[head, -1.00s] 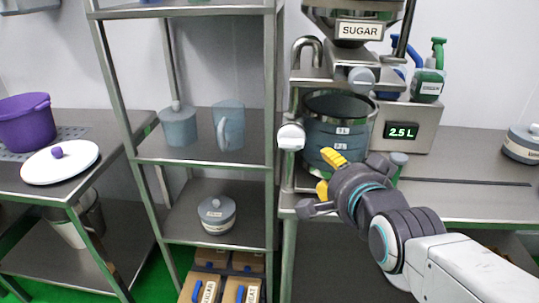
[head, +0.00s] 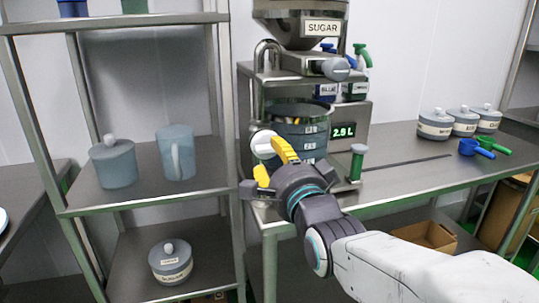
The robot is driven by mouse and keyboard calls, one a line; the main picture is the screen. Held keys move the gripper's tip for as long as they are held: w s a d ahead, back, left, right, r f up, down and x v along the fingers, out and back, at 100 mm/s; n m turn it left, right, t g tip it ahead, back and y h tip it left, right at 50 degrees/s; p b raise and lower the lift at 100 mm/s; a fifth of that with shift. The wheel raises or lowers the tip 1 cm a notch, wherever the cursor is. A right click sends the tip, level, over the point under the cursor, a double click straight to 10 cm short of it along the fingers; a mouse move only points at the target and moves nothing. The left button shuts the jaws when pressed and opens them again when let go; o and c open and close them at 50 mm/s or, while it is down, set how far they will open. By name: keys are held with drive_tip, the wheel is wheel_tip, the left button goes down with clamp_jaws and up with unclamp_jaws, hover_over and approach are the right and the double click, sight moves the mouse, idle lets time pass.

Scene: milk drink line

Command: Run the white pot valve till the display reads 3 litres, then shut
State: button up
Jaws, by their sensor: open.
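The display (head: 343,132) reads 2.9 L in green digits, on the steel housing behind the pot. A white round valve knob (head: 264,144) sits at the pot's left, beneath a curved steel pipe (head: 267,55). My gripper (head: 272,162) is open, its yellow fingertips right by the white knob. I cannot tell whether they touch it. A grey knob (head: 336,69) is on the hopper outlet above.
The SUGAR hopper (head: 300,22) hangs above the pot. Lidded jars (head: 435,124) and blue and green scoops (head: 477,148) are on the right counter. A shelf rack (head: 222,200) stands close on the left.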

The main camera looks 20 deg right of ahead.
sight(270, 153)
drive_tip(key=shift+w, duration=1.95)
drive_tip(key=shift+o, duration=0.2)
clamp_jaws()
